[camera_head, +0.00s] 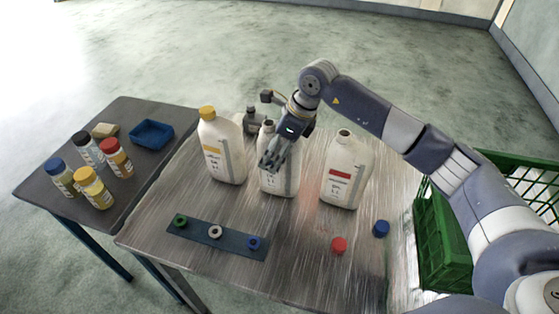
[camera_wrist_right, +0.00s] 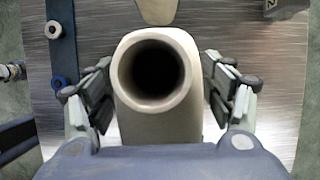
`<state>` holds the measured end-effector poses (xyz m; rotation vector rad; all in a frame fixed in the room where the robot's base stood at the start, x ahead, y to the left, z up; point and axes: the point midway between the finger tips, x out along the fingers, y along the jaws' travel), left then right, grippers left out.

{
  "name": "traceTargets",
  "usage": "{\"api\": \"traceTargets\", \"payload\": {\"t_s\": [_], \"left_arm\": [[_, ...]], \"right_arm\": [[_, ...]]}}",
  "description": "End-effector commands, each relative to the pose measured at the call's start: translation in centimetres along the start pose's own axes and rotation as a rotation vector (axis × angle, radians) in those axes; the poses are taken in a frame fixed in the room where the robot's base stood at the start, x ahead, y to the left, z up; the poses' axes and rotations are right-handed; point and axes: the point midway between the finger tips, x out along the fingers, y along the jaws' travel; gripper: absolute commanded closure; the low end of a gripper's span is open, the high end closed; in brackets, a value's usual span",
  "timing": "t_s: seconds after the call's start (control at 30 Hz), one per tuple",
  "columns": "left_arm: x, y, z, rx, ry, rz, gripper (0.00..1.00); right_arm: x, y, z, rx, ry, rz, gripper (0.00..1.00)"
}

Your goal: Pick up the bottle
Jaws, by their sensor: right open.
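Three large white bottles stand upright on the metal table. The middle bottle (camera_head: 279,182) is uncapped and partly hidden by my right gripper (camera_head: 271,160). The left bottle (camera_head: 223,152) has a yellow cap and yellow label. The right bottle (camera_head: 346,172) is uncapped with a red label. In the right wrist view, a bottle's open dark mouth (camera_wrist_right: 154,77) lies between the fingers of my right gripper (camera_wrist_right: 158,92). The fingers are open on both sides of the neck; whether they touch it is unclear. My left gripper is not in view.
A red cap (camera_head: 338,245) and a blue cap (camera_head: 381,228) lie at front right. A dark strip (camera_head: 200,236) holds several rings. A dark side table (camera_head: 120,205) at left bears small bottles and a blue tray (camera_head: 151,134). A green crate (camera_head: 443,240) is at right.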

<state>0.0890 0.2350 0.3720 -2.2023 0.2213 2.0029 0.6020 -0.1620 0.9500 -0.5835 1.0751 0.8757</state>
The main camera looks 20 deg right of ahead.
Motion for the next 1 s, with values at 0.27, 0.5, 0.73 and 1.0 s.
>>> {"api": "traceTargets", "payload": {"t_s": [0.27,0.5,0.73,1.0], "left_arm": [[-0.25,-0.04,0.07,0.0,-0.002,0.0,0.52],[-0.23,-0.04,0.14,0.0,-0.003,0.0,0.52],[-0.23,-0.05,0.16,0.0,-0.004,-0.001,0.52],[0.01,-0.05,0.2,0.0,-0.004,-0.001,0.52]], "right_arm": [[1.26,0.0,-0.02,-0.002,0.0,-0.001,0.24],[1.22,0.0,-0.02,-0.001,0.0,-0.001,0.58],[1.21,0.0,-0.02,-0.001,0.0,-0.001,0.73],[0.82,-0.05,0.18,-0.002,-0.001,-0.003,0.73]]}}
